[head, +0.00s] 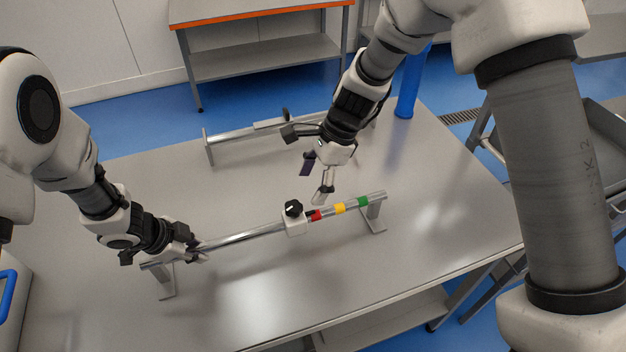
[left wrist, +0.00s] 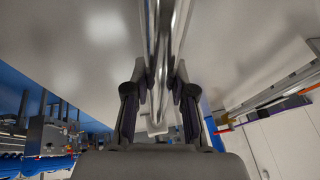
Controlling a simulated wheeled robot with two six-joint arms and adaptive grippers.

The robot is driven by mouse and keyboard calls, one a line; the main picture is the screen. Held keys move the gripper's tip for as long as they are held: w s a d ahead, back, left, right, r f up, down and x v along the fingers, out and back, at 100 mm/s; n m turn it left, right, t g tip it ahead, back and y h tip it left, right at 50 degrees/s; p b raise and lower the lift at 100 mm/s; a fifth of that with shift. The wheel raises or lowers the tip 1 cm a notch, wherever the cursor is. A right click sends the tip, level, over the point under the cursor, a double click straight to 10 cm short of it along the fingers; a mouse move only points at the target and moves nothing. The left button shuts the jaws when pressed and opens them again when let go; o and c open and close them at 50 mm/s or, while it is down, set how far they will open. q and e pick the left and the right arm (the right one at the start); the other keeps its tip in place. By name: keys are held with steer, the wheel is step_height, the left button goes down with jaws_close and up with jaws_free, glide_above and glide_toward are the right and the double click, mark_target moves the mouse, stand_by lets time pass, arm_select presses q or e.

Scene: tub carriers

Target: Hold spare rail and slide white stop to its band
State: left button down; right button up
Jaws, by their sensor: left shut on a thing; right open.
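A metal rail (head: 246,237) lies raised on two end stands across the front of the table. It carries a red band (head: 316,215), a yellow band (head: 339,208) and a green band (head: 362,202) toward its right end. The white stop (head: 296,225), with a black knob on top, sits on the rail just left of the red band. My left gripper (head: 198,251) is shut on the rail near its left end; the left wrist view also shows the rail (left wrist: 168,35) between the fingers. My right gripper (head: 314,182) is open and empty, above and behind the rail near the white stop.
A second rail (head: 232,138) on stands lies at the back of the table (head: 430,165), partly hidden by my right arm. A blue cylinder (head: 408,85) stands at the back right edge. The front of the table is clear.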

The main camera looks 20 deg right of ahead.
stand_by(0.3)
arm_select(q)
steer(key=c, duration=0.9)
jaws_free()
steer(key=v, duration=1.1)
steer(key=shift+a+r, duration=0.25)
steer(key=shift+r, duration=0.1)
